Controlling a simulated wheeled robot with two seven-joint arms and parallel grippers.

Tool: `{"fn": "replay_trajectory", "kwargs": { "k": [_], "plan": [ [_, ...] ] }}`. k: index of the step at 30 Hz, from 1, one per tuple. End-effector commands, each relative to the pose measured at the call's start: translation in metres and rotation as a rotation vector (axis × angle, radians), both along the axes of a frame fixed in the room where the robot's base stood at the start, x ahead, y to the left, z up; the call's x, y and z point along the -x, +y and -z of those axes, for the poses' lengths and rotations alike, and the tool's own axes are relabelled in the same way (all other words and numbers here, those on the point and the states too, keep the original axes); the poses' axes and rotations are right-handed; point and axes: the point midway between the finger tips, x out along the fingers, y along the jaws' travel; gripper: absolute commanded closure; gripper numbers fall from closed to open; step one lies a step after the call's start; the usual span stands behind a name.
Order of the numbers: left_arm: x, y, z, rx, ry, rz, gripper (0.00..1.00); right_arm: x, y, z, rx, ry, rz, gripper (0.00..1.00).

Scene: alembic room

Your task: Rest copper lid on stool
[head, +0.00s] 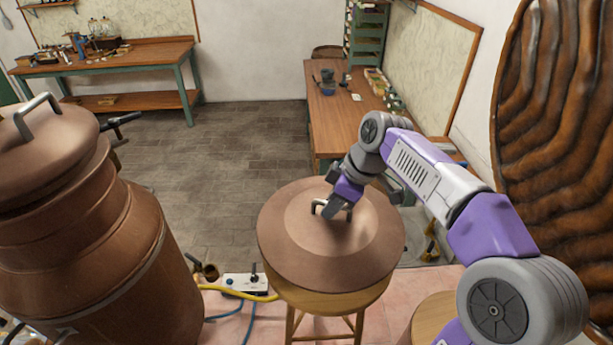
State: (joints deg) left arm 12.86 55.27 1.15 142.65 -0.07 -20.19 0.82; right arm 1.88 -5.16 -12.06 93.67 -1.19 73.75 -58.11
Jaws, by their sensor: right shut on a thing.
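The copper lid (295,255) is a wide round disc with a raised middle and a grey bar handle (318,206). It lies over the round wooden stool (335,303), covering most of its seat; the front rim of the seat and some legs show below it. I cannot tell whether the lid fully touches the seat. My right gripper (335,207) reaches down from the right and is shut on the lid's handle. My left gripper is not in view.
A large copper vessel (90,250) with its own handled lid (45,140) stands at the left. A second stool (432,312) is at the lower right. A power strip (243,284) with a yellow cable lies left of the stool. Workbenches (150,54) stand behind; the tiled floor between is clear.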

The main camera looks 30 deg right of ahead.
Motion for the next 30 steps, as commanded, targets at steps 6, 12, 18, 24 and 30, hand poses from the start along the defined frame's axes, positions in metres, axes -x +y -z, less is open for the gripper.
{"fn": "replay_trajectory", "kwargs": {
  "k": [6,12,18,24,30],
  "plan": [
    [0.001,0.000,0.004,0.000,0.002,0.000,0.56,0.000,0.000,0.003,0.000,-0.003,0.001,1.00],
    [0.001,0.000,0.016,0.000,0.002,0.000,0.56,0.000,0.000,0.017,0.000,-0.003,0.001,1.00],
    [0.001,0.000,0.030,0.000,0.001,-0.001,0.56,0.000,0.000,0.034,-0.001,-0.002,0.000,1.00],
    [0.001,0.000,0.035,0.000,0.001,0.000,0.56,0.000,0.000,0.040,-0.001,-0.002,0.000,1.00],
    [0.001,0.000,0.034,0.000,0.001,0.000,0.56,0.000,0.000,0.039,0.000,-0.003,0.001,1.00]
  ]
}}
